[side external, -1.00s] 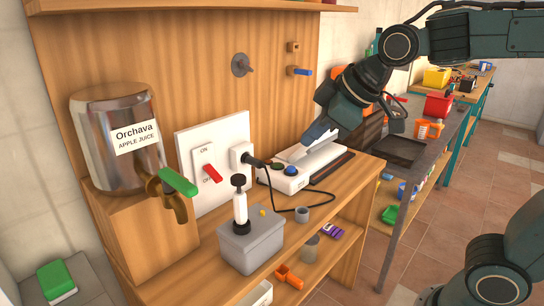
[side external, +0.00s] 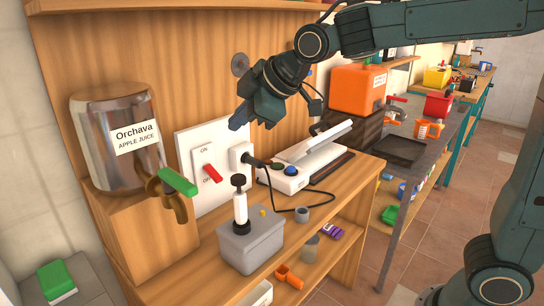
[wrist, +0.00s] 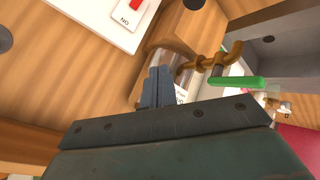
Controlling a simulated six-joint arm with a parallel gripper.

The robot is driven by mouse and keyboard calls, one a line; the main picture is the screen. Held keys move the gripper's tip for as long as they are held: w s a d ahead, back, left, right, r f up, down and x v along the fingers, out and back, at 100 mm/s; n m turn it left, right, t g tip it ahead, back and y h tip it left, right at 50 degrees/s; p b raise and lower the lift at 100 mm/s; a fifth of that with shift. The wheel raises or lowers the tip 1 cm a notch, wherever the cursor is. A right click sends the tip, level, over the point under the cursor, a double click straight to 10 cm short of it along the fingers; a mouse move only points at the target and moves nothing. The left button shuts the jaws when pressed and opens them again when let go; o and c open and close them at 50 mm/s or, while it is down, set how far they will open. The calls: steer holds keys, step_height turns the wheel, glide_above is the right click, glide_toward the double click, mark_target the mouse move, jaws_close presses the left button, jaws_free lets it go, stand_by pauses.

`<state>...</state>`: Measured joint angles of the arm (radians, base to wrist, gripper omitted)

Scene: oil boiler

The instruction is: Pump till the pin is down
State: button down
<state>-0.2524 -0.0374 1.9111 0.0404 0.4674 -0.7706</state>
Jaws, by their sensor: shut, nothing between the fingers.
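A grey box (side external: 250,243) stands on the wooden bench, near its front edge. A white upright plunger (side external: 240,208) with a black knob on top rises from the box. A small yellow piece, perhaps the pin (side external: 263,212), shows on the box's top; how far it stands up is too small to tell. My gripper (side external: 237,122) is shut and empty, in the air above and behind the plunger, in front of the wooden back panel. Its closed fingers (wrist: 155,88) also show in the wrist view. I cannot make out the plunger in the wrist view.
A metal juice dispenser (side external: 108,165) with a green-handled tap (side external: 178,181) stands left. A white switch panel (side external: 200,160) with a red switch, a plug and a white device (side external: 300,172) with blue and green buttons stand behind. A cable crosses the bench.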

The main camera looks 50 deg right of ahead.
mark_target(243, 178)
steer(key=shift+f, duration=0.15)
steer(key=shift+f, duration=4.3)
